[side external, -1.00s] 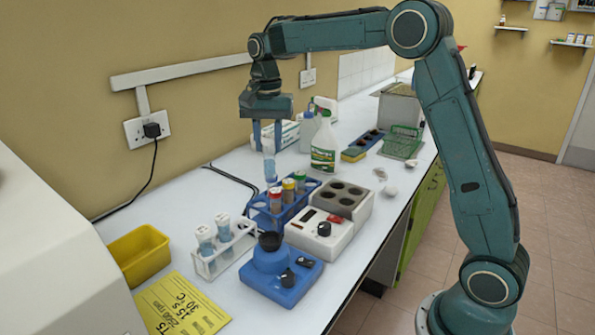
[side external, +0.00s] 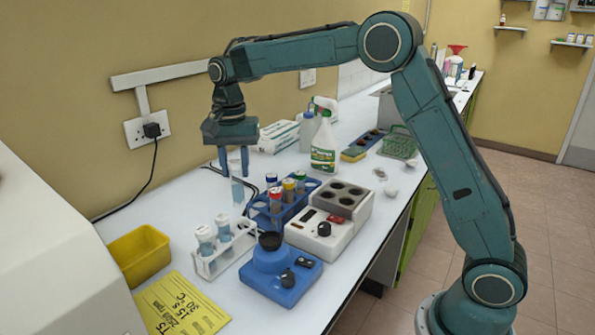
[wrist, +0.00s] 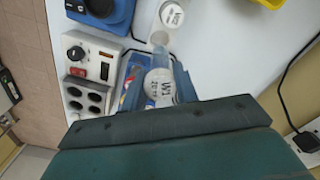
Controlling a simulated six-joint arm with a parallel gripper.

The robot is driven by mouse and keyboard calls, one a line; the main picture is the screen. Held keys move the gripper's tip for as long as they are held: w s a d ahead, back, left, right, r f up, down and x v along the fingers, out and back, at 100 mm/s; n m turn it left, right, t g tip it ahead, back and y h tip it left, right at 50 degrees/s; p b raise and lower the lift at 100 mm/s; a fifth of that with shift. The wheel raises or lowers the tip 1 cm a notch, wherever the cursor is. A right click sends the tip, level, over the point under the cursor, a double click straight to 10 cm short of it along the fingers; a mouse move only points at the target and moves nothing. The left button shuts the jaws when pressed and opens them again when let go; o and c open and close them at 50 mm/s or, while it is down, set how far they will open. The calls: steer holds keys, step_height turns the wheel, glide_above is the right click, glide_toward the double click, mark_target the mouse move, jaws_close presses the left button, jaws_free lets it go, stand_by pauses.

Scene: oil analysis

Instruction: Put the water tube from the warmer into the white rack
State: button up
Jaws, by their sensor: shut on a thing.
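My gripper (side external: 234,165) is shut on the water tube (side external: 238,190), a clear tube with pale blue liquid. It holds the tube roughly upright above the bench. The tube's white cap, with black writing, shows between the fingers in the wrist view (wrist: 160,86). The white rack (side external: 236,246) stands in front of and below the held tube in the side view. Two white-capped tubes (side external: 205,238) stand in its left and middle parts. The warmer (side external: 322,232) is a white box with a dark block of several holes that look empty; it stands to the right.
A blue rack (side external: 292,211) with several colour-capped tubes stands between the held tube and the warmer. A blue device (side external: 283,278) with a black top is right of the white rack. A yellow bin (side external: 140,256) and yellow note (side external: 182,310) lie to the left.

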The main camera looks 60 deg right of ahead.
mark_target(239, 204)
steer(key=shift+f, duration=5.2)
steer(key=o, duration=1)
step_height(239, 204, up, 14)
steer(key=shift+f, duration=0.1)
steer(key=shift+s, duration=0.1)
